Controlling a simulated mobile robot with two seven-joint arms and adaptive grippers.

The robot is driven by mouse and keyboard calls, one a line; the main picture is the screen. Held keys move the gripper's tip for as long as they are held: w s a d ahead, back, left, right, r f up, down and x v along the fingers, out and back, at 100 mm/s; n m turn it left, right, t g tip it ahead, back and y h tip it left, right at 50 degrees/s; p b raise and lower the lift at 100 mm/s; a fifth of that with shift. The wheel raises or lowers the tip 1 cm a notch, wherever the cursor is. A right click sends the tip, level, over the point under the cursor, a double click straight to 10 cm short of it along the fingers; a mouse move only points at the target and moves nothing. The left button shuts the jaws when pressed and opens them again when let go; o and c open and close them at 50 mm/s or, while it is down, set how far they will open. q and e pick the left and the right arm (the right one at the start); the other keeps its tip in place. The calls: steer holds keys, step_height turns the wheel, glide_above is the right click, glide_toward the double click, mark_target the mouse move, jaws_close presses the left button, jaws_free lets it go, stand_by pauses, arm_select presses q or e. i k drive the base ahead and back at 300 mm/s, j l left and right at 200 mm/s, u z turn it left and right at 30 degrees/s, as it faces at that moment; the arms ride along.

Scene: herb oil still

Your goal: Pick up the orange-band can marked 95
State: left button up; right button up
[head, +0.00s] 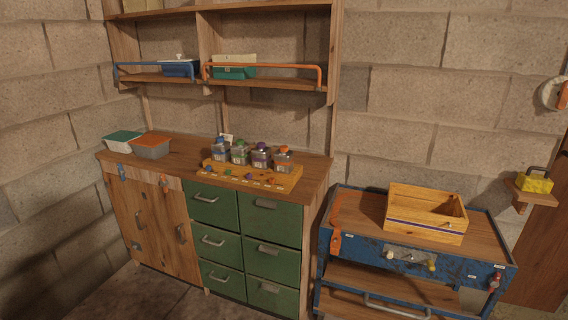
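A can with an orange top (284,161) stands upright at the right end of a row of small cans on a wooden board (291,186) on the worktop. Beside it to the left stand a purple-topped can (261,157), a green-topped can (240,154) and a blue-topped can (221,151). The cans carry pale labels, but the marks on them are too small to read, so I cannot confirm a 95. Neither of my grippers is in view.
Small coloured pieces lie along the board's front. Teal-lidded (122,140) and orange-lidded (151,146) boxes stand left on the worktop (185,154). A shelf (265,83) hangs above. A blue cart (345,245) at right bears an open wooden crate (424,226).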

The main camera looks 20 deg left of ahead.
mark_target(283, 162)
steer(key=i+j+z, duration=0.3)
steer(key=i+j, duration=0.65)
steer(key=j, duration=0.1)
